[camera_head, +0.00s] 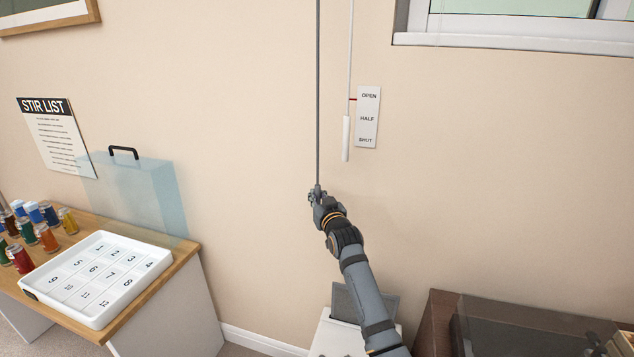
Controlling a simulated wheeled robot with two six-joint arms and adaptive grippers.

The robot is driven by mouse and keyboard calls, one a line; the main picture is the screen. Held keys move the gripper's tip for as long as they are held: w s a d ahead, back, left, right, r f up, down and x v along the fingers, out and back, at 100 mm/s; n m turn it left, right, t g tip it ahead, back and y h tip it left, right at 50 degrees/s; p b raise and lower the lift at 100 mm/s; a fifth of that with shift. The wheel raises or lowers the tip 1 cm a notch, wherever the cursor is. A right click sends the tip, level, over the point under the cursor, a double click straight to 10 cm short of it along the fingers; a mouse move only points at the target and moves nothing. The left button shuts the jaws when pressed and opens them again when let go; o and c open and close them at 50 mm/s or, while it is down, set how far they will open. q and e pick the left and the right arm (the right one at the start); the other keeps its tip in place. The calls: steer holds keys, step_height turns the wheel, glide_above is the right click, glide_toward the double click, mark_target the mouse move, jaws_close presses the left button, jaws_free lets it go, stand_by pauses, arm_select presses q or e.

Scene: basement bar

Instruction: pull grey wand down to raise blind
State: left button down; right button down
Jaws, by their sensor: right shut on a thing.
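The grey wand (317,90) hangs straight down along the wall from above the top of the picture. My right gripper (317,194) is shut on its lower end. The wand's tip is hidden in the jaws. A thinner white wand (347,135) with a thick white handle hangs just to the right, apart from my gripper. A label (367,117) beside it reads OPEN, HALF, SHUT, with a small red mark at the OPEN level. The blind itself is not clearly seen. My left gripper is not in view.
A window sill (510,42) is at top right. At left, a wooden table (180,262) holds a numbered white tray (152,284), several small jars (47,238) and a clear box (140,195) with a black handle. A dark case (435,325) stands at lower right.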

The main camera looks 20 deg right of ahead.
step_height(320, 180, down, 7)
steer(key=b, duration=0.2)
steer(key=shift+f+b, duration=0.2)
steer(key=shift+b, duration=0.15)
steer(key=shift+s+f, duration=0.1)
steer(key=shift+s, duration=0.05)
steer(key=shift+f, duration=0.1)
steer(key=c, duration=1.7)
jaws_free()
steer(key=o, duration=0.4)
steer(key=shift+s, duration=0.1)
steer(key=shift+r, duration=0.25)
steer(key=s, duration=1.2)
